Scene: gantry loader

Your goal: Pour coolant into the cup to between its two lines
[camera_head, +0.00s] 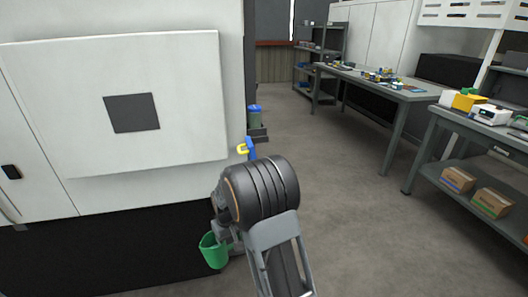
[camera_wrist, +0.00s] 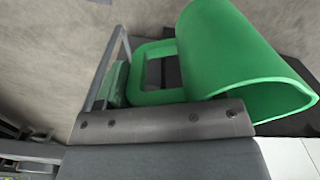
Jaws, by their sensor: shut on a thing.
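A green jug (camera_head: 213,254) with a loop handle is low in front of the white machine's dark base in the head view. My gripper (camera_head: 230,239) is shut on it, with the wrist partly hidden behind my arm. In the wrist view the jug (camera_wrist: 235,55) fills the upper right, and my gripper (camera_wrist: 135,88) is shut on its green handle (camera_wrist: 155,97). The jug looks slightly tilted in the head view. Its contents cannot be made out. I cannot make out a separate cup with two lines in either view.
A white machine (camera_head: 190,110) with a dark square panel fills the left. A blue and yellow fitting (camera_head: 246,148) shows behind my arm. A bin with a blue lid (camera_head: 254,116) stands beyond. Workbenches (camera_head: 405,92) line the right. The floor (camera_head: 340,180) between is clear.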

